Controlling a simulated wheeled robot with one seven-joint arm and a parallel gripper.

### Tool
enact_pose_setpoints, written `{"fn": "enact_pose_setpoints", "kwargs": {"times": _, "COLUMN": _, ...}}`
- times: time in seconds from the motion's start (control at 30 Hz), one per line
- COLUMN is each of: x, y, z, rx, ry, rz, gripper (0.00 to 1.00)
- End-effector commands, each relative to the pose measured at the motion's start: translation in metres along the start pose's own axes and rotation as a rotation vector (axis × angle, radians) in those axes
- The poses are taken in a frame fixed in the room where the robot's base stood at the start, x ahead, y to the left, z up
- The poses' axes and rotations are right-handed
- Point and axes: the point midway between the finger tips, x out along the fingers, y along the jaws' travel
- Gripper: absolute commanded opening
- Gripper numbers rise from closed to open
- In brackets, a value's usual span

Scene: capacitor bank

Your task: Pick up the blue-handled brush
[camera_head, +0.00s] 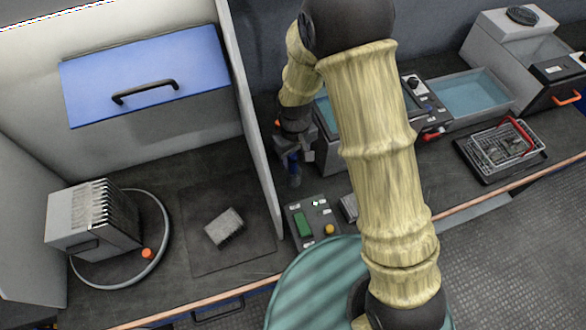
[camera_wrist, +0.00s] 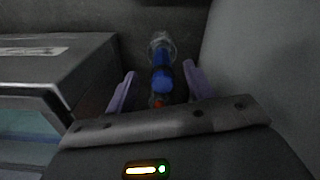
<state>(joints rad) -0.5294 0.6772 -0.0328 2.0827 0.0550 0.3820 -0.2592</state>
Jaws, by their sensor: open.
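The blue-handled brush (camera_wrist: 163,75) is in the middle of the wrist view. Its blue handle points toward me, with a small orange-red part at the near end and a pale, round head beyond. My gripper (camera_wrist: 159,72) is open, with one pale purple finger on each side of the handle. Gaps show between the fingers and the handle, so it is not clasped. In the head view, my gripper (camera_head: 288,160) is down beside the divider wall. A bit of blue from the brush (camera_head: 293,163) shows there, mostly hidden by the gripper.
The light divider wall (camera_head: 250,120) stands close to the left of my gripper. A grey tank unit (camera_head: 328,150) is close on the right. A control box (camera_head: 312,220) with green and yellow buttons lies in front. A wire basket (camera_head: 503,147) is far right.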

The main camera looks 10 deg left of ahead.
Motion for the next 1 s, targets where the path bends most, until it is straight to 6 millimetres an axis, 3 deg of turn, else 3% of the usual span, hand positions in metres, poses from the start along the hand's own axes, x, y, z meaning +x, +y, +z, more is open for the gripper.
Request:
{"fn": "enact_pose_setpoints", "kwargs": {"times": 0.47, "x": 0.049, "y": -0.002, "z": -0.004, "rx": 0.000, "ry": -0.003, "rz": -0.001, "gripper": 0.53}}
{"fn": "enact_pose_setpoints", "kwargs": {"times": 1.0, "x": 0.051, "y": -0.002, "z": -0.004, "rx": 0.000, "ry": 0.000, "rz": 0.000, "gripper": 0.53}}
